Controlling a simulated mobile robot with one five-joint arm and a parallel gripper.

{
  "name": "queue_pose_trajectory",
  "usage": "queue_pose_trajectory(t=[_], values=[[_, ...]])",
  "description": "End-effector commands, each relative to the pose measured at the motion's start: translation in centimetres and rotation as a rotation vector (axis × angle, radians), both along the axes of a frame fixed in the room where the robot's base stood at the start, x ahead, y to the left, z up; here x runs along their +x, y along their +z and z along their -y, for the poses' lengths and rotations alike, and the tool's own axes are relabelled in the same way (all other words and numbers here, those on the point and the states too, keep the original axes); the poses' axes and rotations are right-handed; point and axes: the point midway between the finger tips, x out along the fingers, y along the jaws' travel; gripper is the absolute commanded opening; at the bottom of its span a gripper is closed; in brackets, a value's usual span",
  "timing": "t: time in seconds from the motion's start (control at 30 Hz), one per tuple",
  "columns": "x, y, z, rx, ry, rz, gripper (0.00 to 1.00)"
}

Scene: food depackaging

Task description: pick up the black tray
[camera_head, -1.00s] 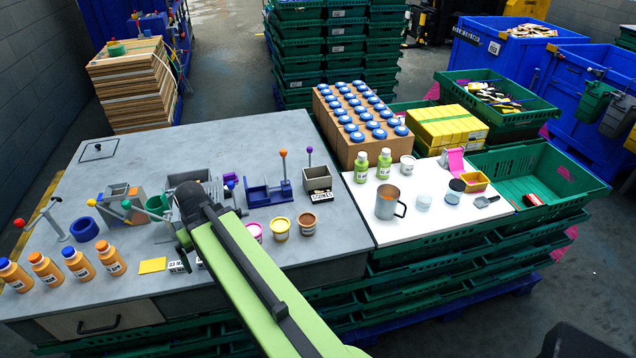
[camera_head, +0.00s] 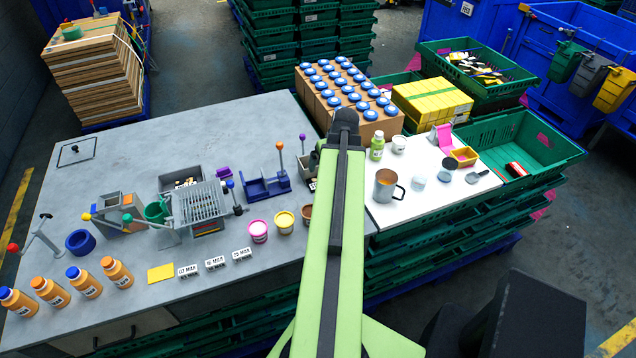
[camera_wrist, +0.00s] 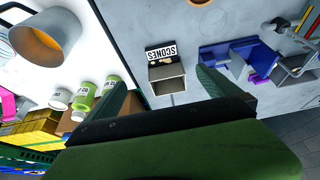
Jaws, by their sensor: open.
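I cannot make out a tray that is plainly black. A small dark grey open box (camera_wrist: 167,78) with a black-based SCONES label (camera_wrist: 161,54) lies between my fingers in the wrist view. In the head view this box (camera_head: 313,162) is partly hidden by my arm. A larger grey open tray (camera_head: 180,181) with pieces in it stands further left, behind a slotted grey rack (camera_head: 199,204). My gripper (camera_wrist: 162,81) is open and empty, with its fingers apart on either side of the small box in the picture. Its height above the box is unclear.
A blue holder (camera_head: 266,186) stands just left of the small box. Small tubs (camera_head: 284,222) are in front. A metal mug (camera_head: 385,186) and green bottle (camera_head: 377,147) stand on the white board at right. The grey bench (camera_head: 215,135) is bare at the back.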

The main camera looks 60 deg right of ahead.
Motion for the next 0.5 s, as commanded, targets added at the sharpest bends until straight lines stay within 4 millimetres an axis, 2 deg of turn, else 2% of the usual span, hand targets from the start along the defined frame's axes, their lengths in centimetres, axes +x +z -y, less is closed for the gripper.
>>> queue_pose_trajectory(t=[0.03,0.5], values=[[0.2,-1.2,0.2,0.0,0.0,0.0,1.0],[3.2,-10.6,2.5,0.0,-0.002,0.0,1.0]])
